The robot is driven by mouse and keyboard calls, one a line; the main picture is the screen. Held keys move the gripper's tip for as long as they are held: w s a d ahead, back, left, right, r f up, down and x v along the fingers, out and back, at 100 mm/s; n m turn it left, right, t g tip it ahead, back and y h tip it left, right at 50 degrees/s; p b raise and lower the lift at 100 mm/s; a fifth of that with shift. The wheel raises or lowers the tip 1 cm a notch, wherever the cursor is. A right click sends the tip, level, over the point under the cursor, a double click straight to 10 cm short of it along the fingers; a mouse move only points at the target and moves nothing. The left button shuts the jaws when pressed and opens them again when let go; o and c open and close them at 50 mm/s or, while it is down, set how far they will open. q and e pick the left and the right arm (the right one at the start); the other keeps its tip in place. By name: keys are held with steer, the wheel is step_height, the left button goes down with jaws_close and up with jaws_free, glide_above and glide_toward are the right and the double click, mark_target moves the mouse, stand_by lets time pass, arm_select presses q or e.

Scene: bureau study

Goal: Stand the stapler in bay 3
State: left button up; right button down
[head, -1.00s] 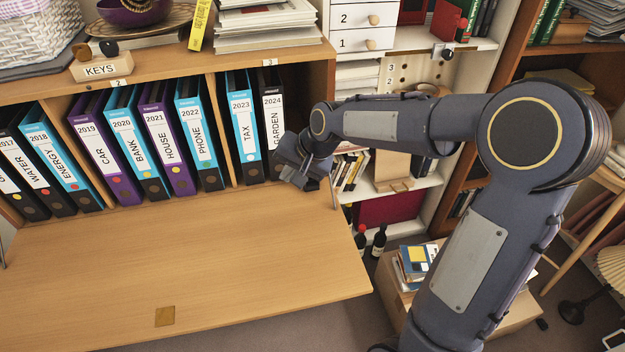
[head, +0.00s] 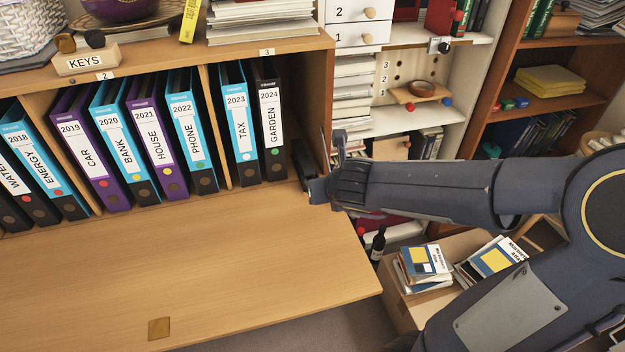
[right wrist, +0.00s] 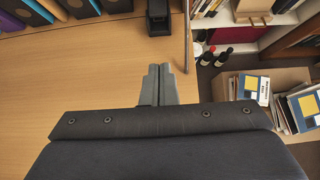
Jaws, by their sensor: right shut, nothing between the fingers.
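Bay 3 is the right bay of the desk, under the number 3 tag (head: 266,52). It holds the blue TAX binder (head: 239,125) and the black GARDEN binder (head: 269,120). A dark upright object, apparently the stapler (head: 303,164), stands to the right of GARDEN by the bay's side wall, partly hidden by my arm. Its dark lower part shows at the top of the right wrist view (right wrist: 158,17). My right gripper (head: 316,190) is shut and empty, in front of this object and apart from it; its closed fingers show in the right wrist view (right wrist: 159,84). My left gripper is out of view.
Several binders fill bay 2 on the left. A white shelf unit (head: 400,122) and a box with books (head: 424,262) stand at the right.

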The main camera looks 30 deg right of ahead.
mark_target(304, 165)
steer(key=b+x, duration=0.4)
steer(key=x, duration=0.5)
steer(key=shift+f, duration=0.25)
steer(key=shift+w+d+r+p, duration=0.15)
steer(key=shift+w+r+p, duration=0.1)
steer(key=shift+w, duration=0.35)
steer(key=shift+w+d+r+p, duration=0.15)
steer(key=shift+w+p, duration=0.05)
steer(key=shift+w, duration=0.4)
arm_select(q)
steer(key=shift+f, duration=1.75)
arm_select(e)
steer(key=shift+w+d, duration=0.2)
steer(key=shift+w, duration=0.45)
